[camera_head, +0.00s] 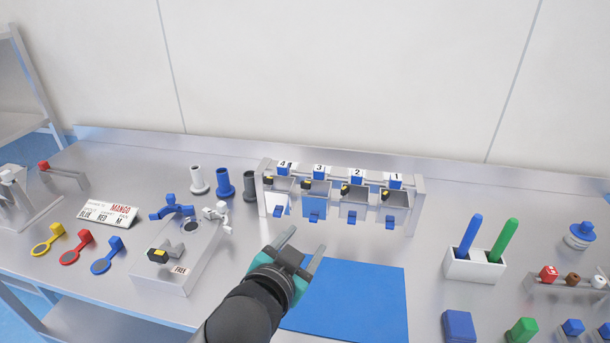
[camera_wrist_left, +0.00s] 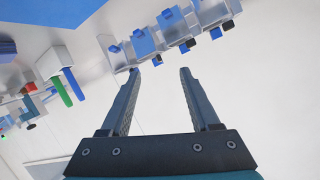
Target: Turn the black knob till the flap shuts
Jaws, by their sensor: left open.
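A row of metal bins labelled 4, 3, 2 and 1 hangs in a frame (camera_head: 417,205). Each bin has a small black knob with a yellow mark at its upper left, such as the knob on bin 3 (camera_head: 306,185) and the knob on bin 2 (camera_head: 344,189). Blue tabs, such as the bin 1 tab (camera_head: 389,221), show at the bins' lower fronts. I cannot tell which flap is open. My left gripper (camera_head: 303,243) is open and empty, in front of the bins and apart from them. It also shows in the left wrist view (camera_wrist_left: 160,70). My right gripper is out of view.
A blue mat (camera_head: 350,300) lies under and right of my left gripper. A grey box (camera_head: 188,275) labelled FREE, with another black-and-yellow knob (camera_head: 158,254), stands left. A white holder (camera_head: 474,267) with blue and green sticks stands right. Dark and blue cylinders (camera_head: 224,184) stand behind left.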

